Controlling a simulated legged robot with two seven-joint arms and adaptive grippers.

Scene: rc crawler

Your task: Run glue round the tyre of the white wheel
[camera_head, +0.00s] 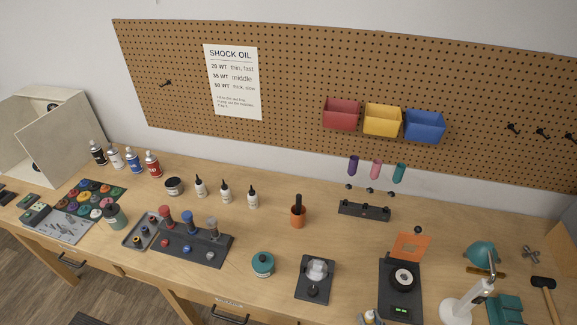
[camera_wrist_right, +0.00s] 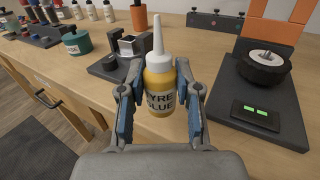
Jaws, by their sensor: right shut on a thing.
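The white wheel (camera_head: 404,277) lies flat on a dark stand (camera_head: 389,300) with a green-lit display, right of centre in the head view. Its black tyre surrounds a pale hub. The wheel (camera_wrist_right: 265,67) also shows at the right of the wrist view. My right gripper (camera_wrist_right: 161,93) is shut on a yellow glue bottle (camera_wrist_right: 159,77) labelled "TYRE GLUE". The bottle is upright, its white nozzle pointing up, left of the stand and apart from the wheel. It shows at the bottom edge of the head view (camera_head: 369,317). My left gripper is not in view.
An orange panel (camera_head: 411,246) stands behind the wheel. A dark fixture with a pale block (camera_head: 316,272) and a teal jar (camera_head: 263,263) are to the left. Bare table lies around the orange cup (camera_head: 298,217).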

